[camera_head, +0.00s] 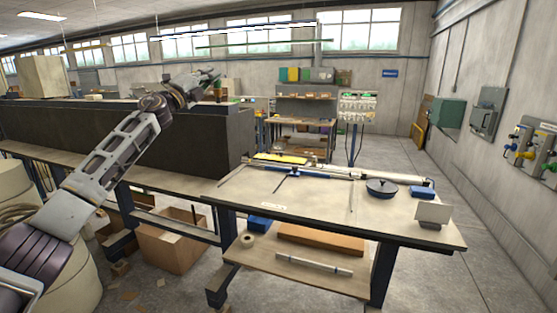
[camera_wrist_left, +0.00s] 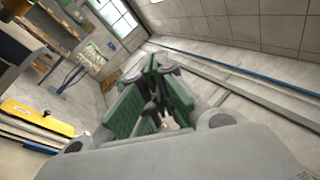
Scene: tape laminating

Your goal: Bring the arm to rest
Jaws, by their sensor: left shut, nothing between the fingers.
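My left arm comes in from the left of the head view, raised and stretched out over the dark long bench. My left gripper (camera_head: 210,77) is at its far end, up in the air above the back of the bench and clear of the worktable. In the left wrist view the gripper (camera_wrist_left: 160,85) shows its green-padded fingers drawn together, with nothing held. My right gripper is in neither view.
The worktable (camera_head: 320,208) carries a blue-ended rail (camera_head: 313,174), a dark round pan (camera_head: 382,188), a blue box (camera_head: 422,191) and a pale upright plate (camera_head: 433,213). The dark bench (camera_head: 120,135) lies below my arm. A cardboard box (camera_head: 172,245) stands on the floor. The right-hand floor is clear.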

